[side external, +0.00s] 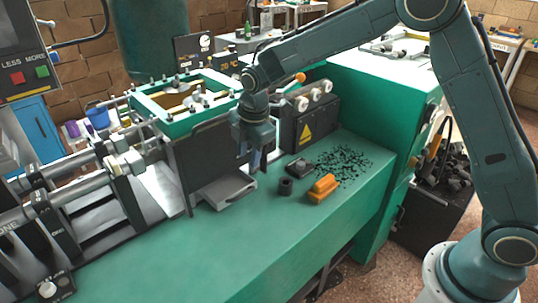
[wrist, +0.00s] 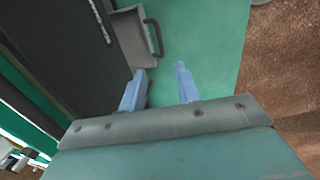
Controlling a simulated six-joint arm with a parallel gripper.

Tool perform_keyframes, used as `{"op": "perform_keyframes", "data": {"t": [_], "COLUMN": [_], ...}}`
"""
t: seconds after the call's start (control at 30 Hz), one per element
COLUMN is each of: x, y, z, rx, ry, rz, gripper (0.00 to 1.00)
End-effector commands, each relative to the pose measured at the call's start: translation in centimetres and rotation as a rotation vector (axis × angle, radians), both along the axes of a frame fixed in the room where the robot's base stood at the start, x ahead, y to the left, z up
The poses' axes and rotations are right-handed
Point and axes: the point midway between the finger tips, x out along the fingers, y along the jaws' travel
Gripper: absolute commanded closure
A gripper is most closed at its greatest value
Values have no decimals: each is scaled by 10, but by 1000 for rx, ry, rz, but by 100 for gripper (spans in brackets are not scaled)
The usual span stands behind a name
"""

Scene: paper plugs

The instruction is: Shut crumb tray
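The crumb tray (side external: 226,190) is a shallow grey metal tray at the foot of the dark machine housing, sticking out over the green bench. In the wrist view the tray (wrist: 130,42) is at the upper middle, with a dark bar handle (wrist: 157,38) on its right side. My gripper (side external: 255,161) points down, above and near the tray's right end. In the wrist view my gripper (wrist: 160,78) has two blue fingers spread apart with nothing between them. The tray's inner end is hidden at the housing.
On the green bench (side external: 240,255) are an orange block (side external: 323,188), a black cylinder (side external: 286,187), a flat dark piece (side external: 299,168) and scattered black crumbs (side external: 345,164). A black box with a yellow warning sign (side external: 305,132) stands behind. The bench front is clear.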

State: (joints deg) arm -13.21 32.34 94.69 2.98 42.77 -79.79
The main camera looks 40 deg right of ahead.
Motion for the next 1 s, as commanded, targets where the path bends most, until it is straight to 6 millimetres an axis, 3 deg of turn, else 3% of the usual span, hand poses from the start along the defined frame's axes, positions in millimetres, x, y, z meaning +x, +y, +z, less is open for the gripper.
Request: {"op": "perform_keyframes", "data": {"t": [0.27,0.4,0.43,0.73,1.0], "x": [0,-1,-1,-13,-44], "y": [0,-2,-2,-22,-39], "z": [1,-1,-2,-34,-69], "rx": [0,3,5,82,248], "ry": [0,-1,-2,-43,-137], "rz": [0,2,3,44,55], "gripper": [69,97,100,100,100]}}
